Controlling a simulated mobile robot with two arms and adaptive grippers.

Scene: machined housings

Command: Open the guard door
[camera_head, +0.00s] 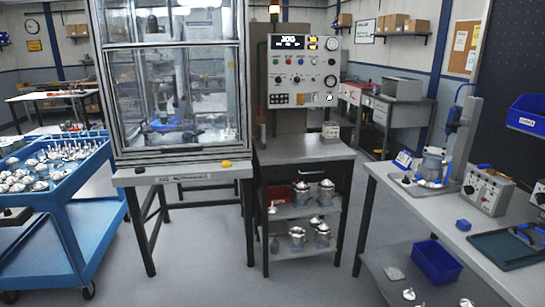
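The guard door (195,92) is a clear panel in a metal frame on the front of a tall machine enclosure (92,60) at the upper left. Its lower edge is down near the grey bench top, and it looks shut. Blurred fixtures show through the panel; I cannot make out a handle for certain. A yellow button (226,164) and a small dark piece (139,170) are on the bench's front edge. Neither of my grippers is in view.
A control panel (302,75) stands right of the enclosure above a shelved stand (305,149). A blue cart (75,205) holding metal parts is at the left. A workbench (440,215) with a press is at the right. The floor (210,265) in front is clear.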

